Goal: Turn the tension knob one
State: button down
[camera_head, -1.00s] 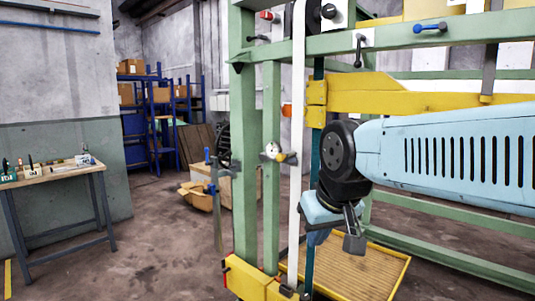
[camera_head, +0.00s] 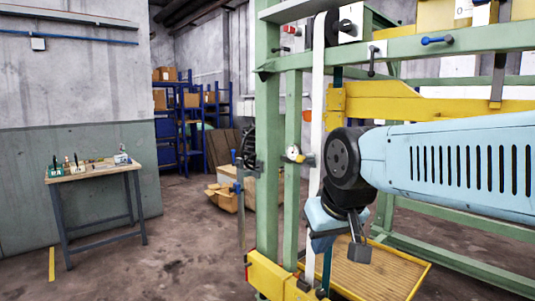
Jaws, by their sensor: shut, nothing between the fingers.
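The green frame (camera_head: 268,170) of the ring machine stands right of centre. A black knob (camera_head: 345,26) sits on a white plate at its top. A blue-ended handle (camera_head: 439,41) is on the upper green beam. A round white dial (camera_head: 293,153) with an orange part is on a green post. I cannot tell which of these is the tension knob. My light-blue arm reaches in from the right and hangs down at the wrist. My gripper (camera_head: 357,252) is shut and empty, low in front of the frame, apart from these knobs. Its fingertips show only in part.
A white belt (camera_head: 318,100) runs down beside the green posts. A yellow tray (camera_head: 375,275) lies low behind my gripper. A workbench (camera_head: 95,172) with small items stands at the left wall. Blue shelving (camera_head: 190,120) is at the back. The floor between bench and machine is clear.

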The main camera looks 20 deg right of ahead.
aim_at(346, 25)
jog(key=u, duration=0.15)
jog(key=i, duration=1.5)
jog(key=z, duration=0.65)
jog(key=k, duration=0.9)
jog(key=z, duration=0.15)
jog(key=i, duration=0.9)
jog(key=z, duration=0.4)
